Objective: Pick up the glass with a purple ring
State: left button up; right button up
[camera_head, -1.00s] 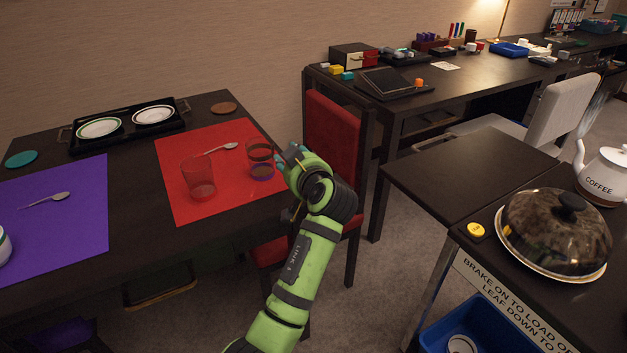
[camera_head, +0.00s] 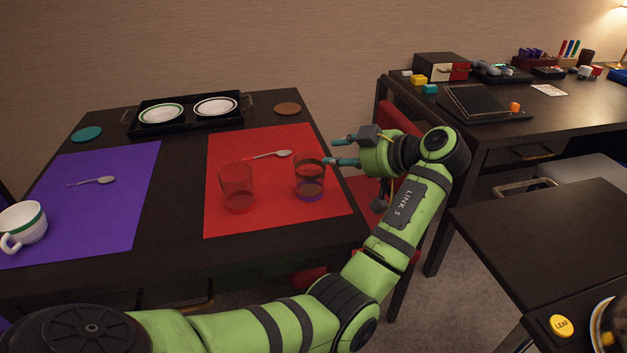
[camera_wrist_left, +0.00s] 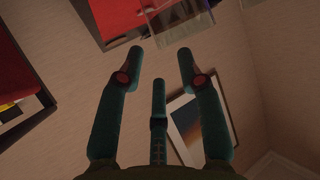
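The glass with a purple ring (camera_head: 310,188) stands upright on the red mat (camera_head: 225,220), near its right edge. It is clear, with the purple band low on its side. A plain clear glass (camera_head: 237,190) stands to its left. My left gripper (camera_head: 334,151) is open and empty, just right of the ringed glass, its teal fingers pointing left at rim height. The lower fingertip overlaps the rim in the picture; I cannot tell whether it touches. The left wrist view shows the spread fingers (camera_wrist_left: 160,70) with a transparent glass-like shape above them. My right gripper is not in view.
A spoon (camera_head: 270,155) lies behind the glasses. A black tray with plates (camera_head: 186,127) is at the back. A purple mat (camera_head: 110,215) with a spoon and white cup (camera_head: 22,226) is at left. A red chair (camera_head: 400,120) stands beside the table's right edge.

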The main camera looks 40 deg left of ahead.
aim_at(322, 155)
pick_arm(q)
jog(key=x, duration=0.5)
jog(key=shift+a, duration=0.2)
jog(key=shift+d, duration=0.1)
grip_shut()
jog(key=shift+r, duration=0.1)
